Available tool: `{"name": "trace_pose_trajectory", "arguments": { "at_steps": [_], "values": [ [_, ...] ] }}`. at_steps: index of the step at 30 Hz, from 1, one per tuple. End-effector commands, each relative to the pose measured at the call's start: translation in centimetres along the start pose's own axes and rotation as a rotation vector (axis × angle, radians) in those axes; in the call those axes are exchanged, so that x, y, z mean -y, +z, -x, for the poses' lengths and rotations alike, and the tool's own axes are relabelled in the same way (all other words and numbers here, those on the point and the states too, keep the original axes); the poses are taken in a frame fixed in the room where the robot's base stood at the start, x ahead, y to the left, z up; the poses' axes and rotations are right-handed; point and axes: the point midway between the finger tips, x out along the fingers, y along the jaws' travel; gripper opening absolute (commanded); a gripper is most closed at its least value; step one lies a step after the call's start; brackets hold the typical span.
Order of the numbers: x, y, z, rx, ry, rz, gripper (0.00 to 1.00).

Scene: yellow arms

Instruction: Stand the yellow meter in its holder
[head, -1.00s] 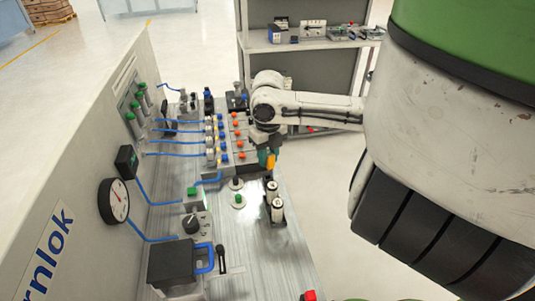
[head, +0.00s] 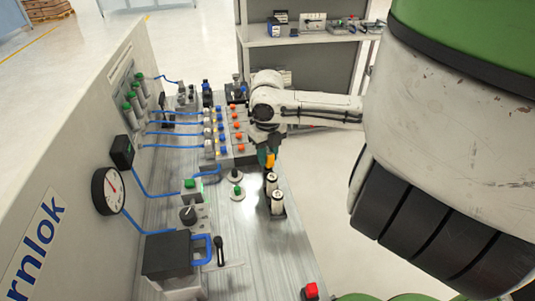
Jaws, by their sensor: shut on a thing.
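The yellow meter (head: 270,160) shows as a small yellow-orange patch at the lower end of my arm, above the right part of the bench. My gripper (head: 264,156) is shut on it, pointing down. The arm link above and the small size hide most of the fingers and the meter's lower end. I cannot tell which fixture is the meter's holder, nor whether the meter touches anything.
Rows of orange and blue fittings (head: 229,140) with blue hoses lie behind. A dark box (head: 167,255) and a red button (head: 311,291) are nearer. The bench's (head: 260,245) front right is mostly clear.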

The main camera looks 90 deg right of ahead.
Motion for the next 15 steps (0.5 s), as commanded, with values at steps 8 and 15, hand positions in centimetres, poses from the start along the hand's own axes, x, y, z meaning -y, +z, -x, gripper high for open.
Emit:
{"name": "trace_pose_trajectory", "arguments": {
  "at_steps": [8,15],
  "values": [
    [0.0,0.0,-0.39,0.0,0.0,0.0,0.0],
    [0.0,0.01,-0.83,0.0,0.0,0.0,0.0]
  ]
}}
